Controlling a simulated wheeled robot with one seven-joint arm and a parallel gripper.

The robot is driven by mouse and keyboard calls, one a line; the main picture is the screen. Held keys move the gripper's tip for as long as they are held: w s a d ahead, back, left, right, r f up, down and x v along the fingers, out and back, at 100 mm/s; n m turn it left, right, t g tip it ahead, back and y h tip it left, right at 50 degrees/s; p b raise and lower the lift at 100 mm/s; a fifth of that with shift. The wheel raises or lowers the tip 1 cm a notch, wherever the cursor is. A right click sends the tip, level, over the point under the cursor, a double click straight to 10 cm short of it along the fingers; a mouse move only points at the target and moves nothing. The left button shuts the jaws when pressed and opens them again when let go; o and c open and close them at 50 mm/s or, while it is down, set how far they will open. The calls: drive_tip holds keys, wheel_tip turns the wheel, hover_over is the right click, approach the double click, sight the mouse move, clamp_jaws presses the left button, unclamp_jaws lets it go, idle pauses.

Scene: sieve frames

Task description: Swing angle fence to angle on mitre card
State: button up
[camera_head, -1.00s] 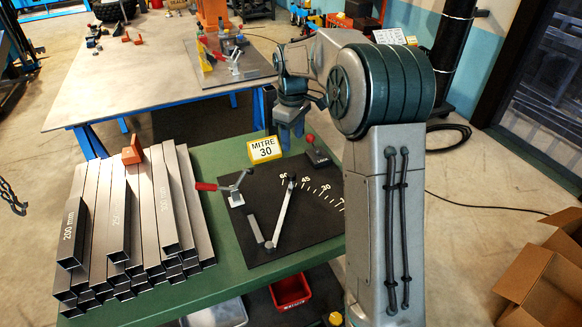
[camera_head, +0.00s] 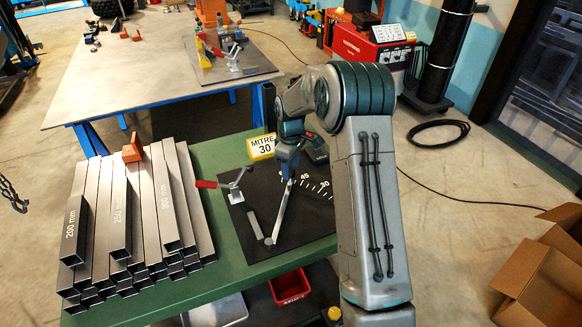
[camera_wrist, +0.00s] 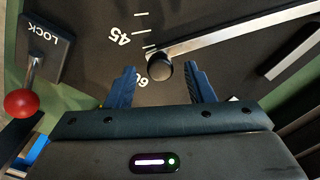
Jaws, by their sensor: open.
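The angle fence (camera_head: 280,212) is a silver bar on the dark angle plate (camera_head: 240,222), with a black knob at its scale end. In the wrist view the knob (camera_wrist: 160,68) stands beside the scale near the 60 mark, and the bar (camera_wrist: 235,30) runs to the upper right. The mitre card (camera_head: 261,147) reads "MITRE 30". My gripper (camera_head: 288,172) is low over the knob end and hides it in the head view. In the wrist view my gripper (camera_wrist: 161,76) is open, with the knob between its fingertips; contact is not visible.
A lock lever with a red ball (camera_wrist: 20,103) stands left in the wrist view, beside a LOCK plate (camera_wrist: 42,45). A red-handled clamp (camera_head: 232,187) stands left of the fence. Steel tubes (camera_head: 140,215) are stacked on the bench's left side.

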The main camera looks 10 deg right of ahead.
drive_tip(key=shift+f, duration=0.6)
clamp_jaws()
drive_tip(key=s+d+m+b, duration=0.1)
drive_tip(key=s+d, duration=0.1)
drive_tip(key=s+d+m+b, duration=0.1)
drive_tip(key=s+d+m, duration=0.1)
drive_tip(key=d, duration=0.1)
drive_tip(key=s+d+m+b, duration=0.1)
drive_tip(key=s+d+m, duration=0.1)
drive_tip(key=d, duration=0.1)
drive_tip(key=shift+s, duration=0.2)
drive_tip(key=shift+r, duration=0.1)
unclamp_jaws()
